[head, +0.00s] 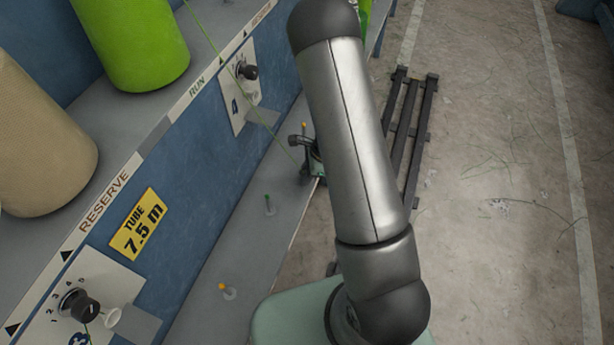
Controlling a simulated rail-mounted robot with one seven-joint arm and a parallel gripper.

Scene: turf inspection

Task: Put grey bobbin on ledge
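I see no grey bobbin in the head view. My arm crosses the middle of the view and hides part of the ledge's far end. I cannot make out my gripper or whether it holds anything.
A beige spool (40,140) and a green spool (140,40) stand on the upper shelf marked RESERVE and RUN. A dark fitting (303,150) sits at the ledge's far end, near a thin green thread.

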